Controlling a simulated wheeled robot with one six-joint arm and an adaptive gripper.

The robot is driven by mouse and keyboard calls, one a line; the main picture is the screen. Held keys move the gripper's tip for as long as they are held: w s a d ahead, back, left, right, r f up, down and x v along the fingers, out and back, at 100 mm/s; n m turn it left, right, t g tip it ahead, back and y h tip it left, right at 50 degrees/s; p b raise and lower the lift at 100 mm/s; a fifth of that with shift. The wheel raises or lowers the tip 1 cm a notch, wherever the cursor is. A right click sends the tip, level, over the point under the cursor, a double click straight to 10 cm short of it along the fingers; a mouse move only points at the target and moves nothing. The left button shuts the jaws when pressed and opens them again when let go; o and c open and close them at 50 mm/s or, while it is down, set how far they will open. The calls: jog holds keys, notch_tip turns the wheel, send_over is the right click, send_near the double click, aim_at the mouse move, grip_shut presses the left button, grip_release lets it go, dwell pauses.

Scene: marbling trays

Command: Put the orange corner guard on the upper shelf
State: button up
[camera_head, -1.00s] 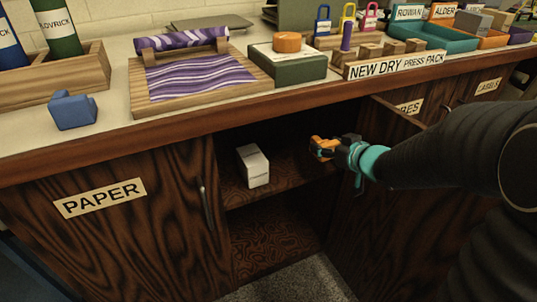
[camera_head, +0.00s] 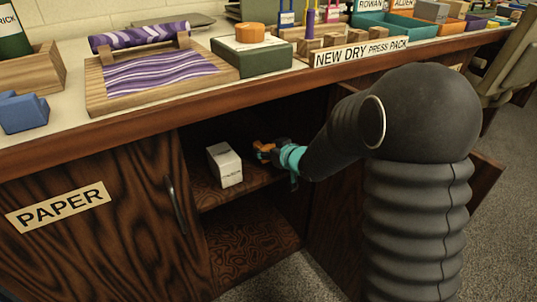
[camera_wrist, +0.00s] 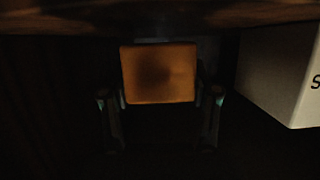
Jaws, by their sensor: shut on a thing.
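The orange corner guard (camera_head: 264,149) is in my gripper (camera_head: 274,152), inside the open cupboard just above the upper shelf (camera_head: 210,195). In the wrist view the guard (camera_wrist: 158,73) shows as a dim orange block between the two fingers of my gripper (camera_wrist: 160,97), which are shut on it. It is too dark to tell whether the guard touches the shelf. A white box (camera_head: 225,165) stands on the upper shelf to the left of the gripper. In the wrist view this white box (camera_wrist: 280,72) is at the right, apart from the guard.
The counter edge (camera_head: 150,138) runs close above the cupboard opening. The left door labelled PAPER (camera_head: 60,206) is closed. A lower compartment (camera_head: 245,235) is empty where visible. On the counter are a purple marbled tray (camera_head: 165,95) and a green box (camera_head: 250,62).

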jog(key=shift+f, duration=0.6)
jog(key=shift+f, duration=0.1)
jog(key=o, duration=1.1)
jog(key=shift+c, duration=0.2)
jog(key=shift+r, duration=0.2)
jog(key=p+v, duration=0.1)
jog(key=v, duration=1.1)
